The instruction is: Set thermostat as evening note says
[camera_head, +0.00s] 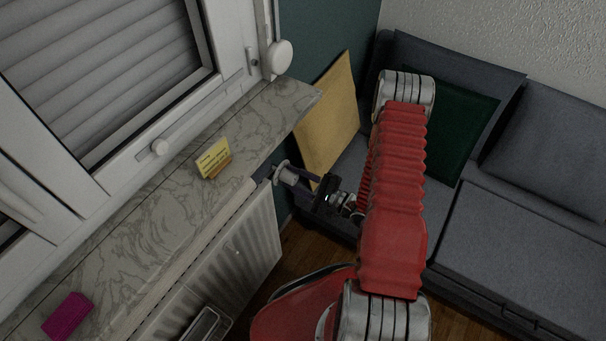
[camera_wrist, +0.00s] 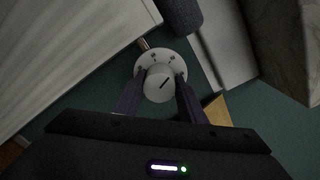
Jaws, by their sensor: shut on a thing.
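The white round thermostat knob (camera_wrist: 159,86) sits at the end of the radiator, with a wider dial ring (camera_wrist: 172,62) carrying dark marks behind it. A dark pointer line on the knob slants toward the upper right in the wrist view. The marks are too small to read. My gripper (camera_wrist: 159,88) has its two dark fingers closed on either side of the knob. In the head view the thermostat (camera_head: 287,174) is at the radiator's far end, with my gripper (camera_head: 298,177) on it. A yellow note (camera_head: 214,158) stands on the marble sill; its writing is not legible.
The white radiator (camera_head: 232,250) runs below the marble windowsill (camera_head: 130,215). A magenta block (camera_head: 68,315) lies on the sill. A yellow cushion (camera_head: 330,115) and a dark sofa (camera_head: 520,225) are right of the gripper.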

